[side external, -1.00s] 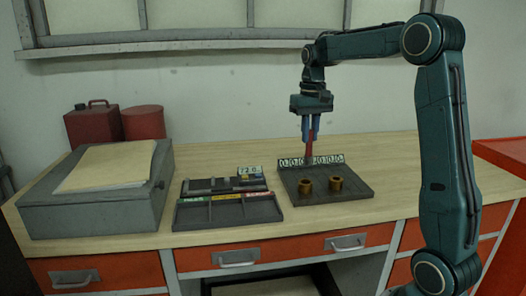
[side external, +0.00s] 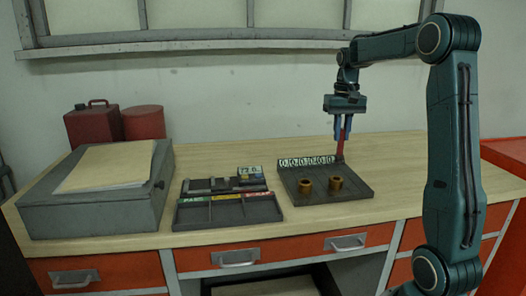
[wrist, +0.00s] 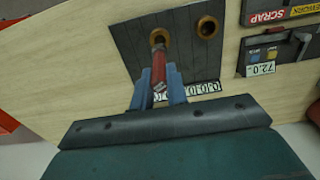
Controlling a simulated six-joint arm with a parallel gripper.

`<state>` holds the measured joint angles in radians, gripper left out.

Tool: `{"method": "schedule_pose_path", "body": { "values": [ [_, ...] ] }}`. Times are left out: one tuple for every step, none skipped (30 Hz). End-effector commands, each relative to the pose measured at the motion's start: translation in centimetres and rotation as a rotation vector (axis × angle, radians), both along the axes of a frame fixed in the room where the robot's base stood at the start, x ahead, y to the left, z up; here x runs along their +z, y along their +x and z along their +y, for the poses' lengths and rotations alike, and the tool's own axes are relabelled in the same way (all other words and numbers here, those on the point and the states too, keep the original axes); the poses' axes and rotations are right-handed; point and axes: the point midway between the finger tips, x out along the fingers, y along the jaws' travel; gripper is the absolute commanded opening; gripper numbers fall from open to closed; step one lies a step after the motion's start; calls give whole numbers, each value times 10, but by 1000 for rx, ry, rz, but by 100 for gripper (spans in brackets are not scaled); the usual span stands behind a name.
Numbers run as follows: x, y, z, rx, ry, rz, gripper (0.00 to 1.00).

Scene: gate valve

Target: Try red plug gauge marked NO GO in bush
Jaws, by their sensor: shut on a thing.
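My gripper (side external: 349,138) is shut on the red plug gauge (side external: 343,140) and holds it nearly upright above the back right corner of the dark plate (side external: 357,190). Two brass bushes stand on the plate, a left bush (side external: 306,187) and a right bush (side external: 336,184). The gauge is behind the right bush and apart from it. In the wrist view the red gauge (wrist: 166,76) points toward that bush (wrist: 160,36), and its tip overlaps the bush's lower edge in the picture. The other bush (wrist: 207,27) is clear. Any marking on the gauge is too small to read.
A strip of number labels (side external: 306,161) stands along the plate's back edge. Left of it are a sorting tray (side external: 222,212) with coloured labels and a holder with a "72.0" block (side external: 249,174). A grey box (side external: 95,205) and red cans stand further left.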

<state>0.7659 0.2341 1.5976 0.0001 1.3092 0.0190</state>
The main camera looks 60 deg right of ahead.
Motion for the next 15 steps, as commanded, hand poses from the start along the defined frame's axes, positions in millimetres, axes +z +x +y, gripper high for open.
{"method": "schedule_pose_path", "body": {
  "values": [
    [-2,0,0,0,1,1,0],
    [-3,0,0,0,1,1,0],
    [-5,0,0,0,1,1,0],
    [-7,0,0,0,1,1,0],
    [-9,0,0,0,1,1,0],
    [-12,0,0,1,1,1,0],
    [-13,0,0,1,1,1,0],
    [-15,0,0,1,1,1,0],
    [-18,0,0,1,1,1,0],
    [-20,0,0,1,1,1,0],
    [-23,0,0,1,1,1,0],
    [-26,0,0,1,2,2,0],
    [-28,0,0,1,2,2,0],
    [-30,0,0,1,1,1,0],
    [-32,0,0,1,1,1,0]
  ]
}}
